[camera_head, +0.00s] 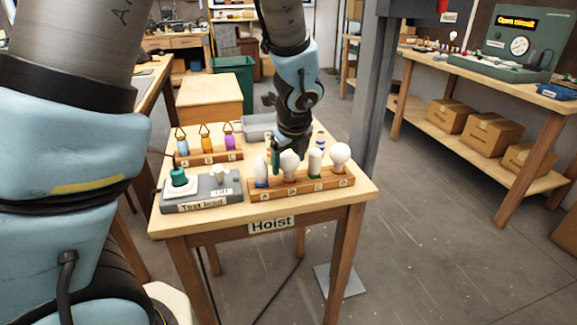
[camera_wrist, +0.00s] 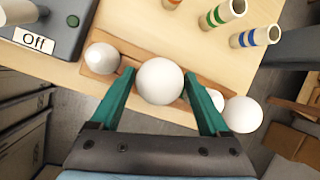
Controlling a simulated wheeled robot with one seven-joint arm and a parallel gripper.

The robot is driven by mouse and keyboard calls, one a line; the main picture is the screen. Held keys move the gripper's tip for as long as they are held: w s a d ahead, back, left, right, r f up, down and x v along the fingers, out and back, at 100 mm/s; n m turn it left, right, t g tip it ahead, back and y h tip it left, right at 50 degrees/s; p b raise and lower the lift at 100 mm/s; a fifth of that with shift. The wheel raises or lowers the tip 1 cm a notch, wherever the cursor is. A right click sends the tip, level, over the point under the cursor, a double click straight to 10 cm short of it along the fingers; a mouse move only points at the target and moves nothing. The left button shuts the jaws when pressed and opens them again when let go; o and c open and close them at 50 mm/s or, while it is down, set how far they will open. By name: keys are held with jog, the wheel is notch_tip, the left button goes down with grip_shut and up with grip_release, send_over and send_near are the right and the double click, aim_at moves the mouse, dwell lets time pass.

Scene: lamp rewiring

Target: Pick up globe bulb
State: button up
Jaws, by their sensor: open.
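A wooden rack (camera_head: 302,187) near the front edge of the Hoist table holds a row of white bulbs. The roundest, the globe bulb (camera_head: 340,156), stands at the right end; it seems to be the rightmost bulb (camera_wrist: 243,114) in the wrist view. My gripper (camera_head: 288,158) points down over the rack and is open. Its green fingers stand on either side of the second bulb from the left (camera_head: 290,165), a rounded white one (camera_wrist: 160,80). Contact cannot be told. The right finger partly hides the third bulb (camera_head: 315,160) in the wrist view.
A grey Test lead box (camera_head: 202,192) stands left of the rack. A second rack (camera_head: 208,157) with coloured items is behind it. A grey post (camera_head: 375,90) rises just right of the table. Striped cylinders (camera_wrist: 225,12) stand beyond the bulbs.

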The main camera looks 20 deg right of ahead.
jog(key=shift+w+f, duration=0.25)
jog(key=shift+f, duration=0.2)
jog(key=c, duration=1.1)
